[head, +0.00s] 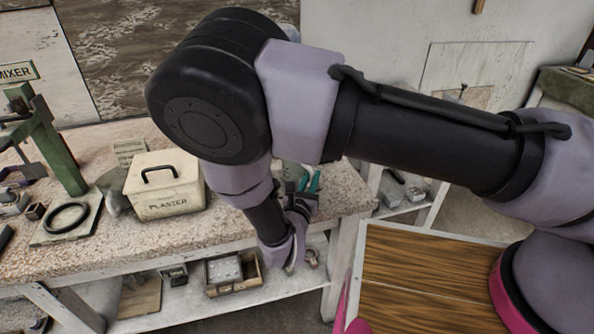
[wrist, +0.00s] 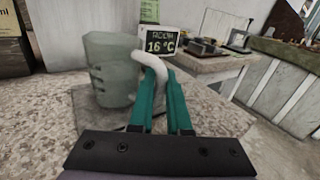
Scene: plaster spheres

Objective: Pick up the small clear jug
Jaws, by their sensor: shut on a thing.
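The small clear jug (wrist: 108,75) shows in the wrist view, left of centre, greenish and see-through with marks on its side. It looks upright, over a grey slab on the speckled bench. Its pale handle (wrist: 150,58) curves out to the right. My gripper (wrist: 158,82) has teal fingers, shut on the handle. I cannot tell whether the jug touches the slab. In the head view my arm hides the jug, and only a bit of the teal fingers (head: 314,180) shows past my wrist at the bench's right end.
A lidded plaster box (head: 163,190) stands on the bench (head: 215,232) left of my arm. A green stand (head: 52,145) and a black ring (head: 67,218) are farther left. A room display (wrist: 160,41) stands behind the jug. A lower shelf (head: 190,303) holds boxes.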

